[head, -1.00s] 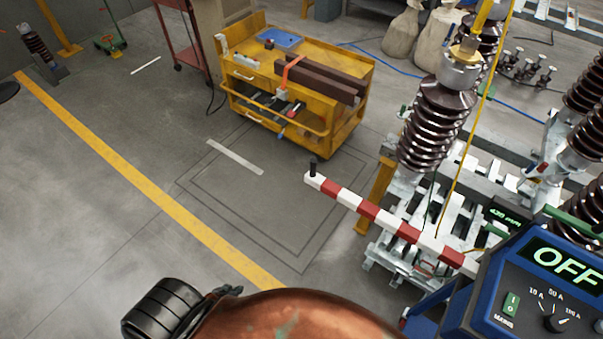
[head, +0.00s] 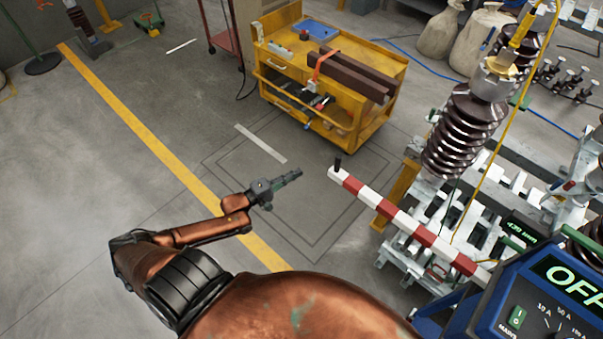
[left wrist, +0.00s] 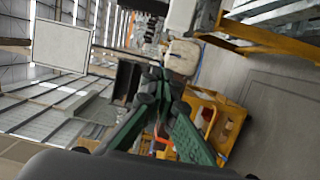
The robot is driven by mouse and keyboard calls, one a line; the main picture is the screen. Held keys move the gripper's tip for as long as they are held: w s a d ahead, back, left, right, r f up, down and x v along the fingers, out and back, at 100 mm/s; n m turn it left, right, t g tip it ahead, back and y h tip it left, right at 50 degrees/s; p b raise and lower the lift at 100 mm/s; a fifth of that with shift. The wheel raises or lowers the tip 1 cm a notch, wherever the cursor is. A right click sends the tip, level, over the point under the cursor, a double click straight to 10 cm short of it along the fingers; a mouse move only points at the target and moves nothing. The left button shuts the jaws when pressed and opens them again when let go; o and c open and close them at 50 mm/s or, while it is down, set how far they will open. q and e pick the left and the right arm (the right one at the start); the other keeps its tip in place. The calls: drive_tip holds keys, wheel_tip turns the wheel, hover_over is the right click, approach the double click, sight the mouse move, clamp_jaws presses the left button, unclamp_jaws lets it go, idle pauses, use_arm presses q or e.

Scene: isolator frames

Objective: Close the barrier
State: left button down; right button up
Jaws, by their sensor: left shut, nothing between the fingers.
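The barrier (head: 408,223) is a red-and-white striped arm in the head view. It runs from the lower right, by the blue OFF unit, up to its free end at centre. A short black upright handle (head: 338,162) stands on that free end. My left gripper (head: 298,174) is shut and empty, to the left of the handle with a small gap in the picture. It points right towards the barrier's end. In the left wrist view its green fingers (left wrist: 158,100) meet; the barrier cannot be made out there. My right gripper is not in view.
A yellow cart (head: 330,85) with dark beams stands behind the barrier. Brown insulators (head: 462,135) on metal frames stand to the right. The blue unit (head: 545,295) reading OFF is at the lower right. Floor with a yellow line (head: 150,140) is clear at left.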

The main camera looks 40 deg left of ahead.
use_arm(q)
drive_tip(key=w+d+p, duration=0.1)
drive_tip(key=w+d, duration=0.5)
drive_tip(key=w, duration=0.1)
drive_tip(key=shift+w+d+p, duration=0.25)
drive_tip(key=shift+p, duration=0.05)
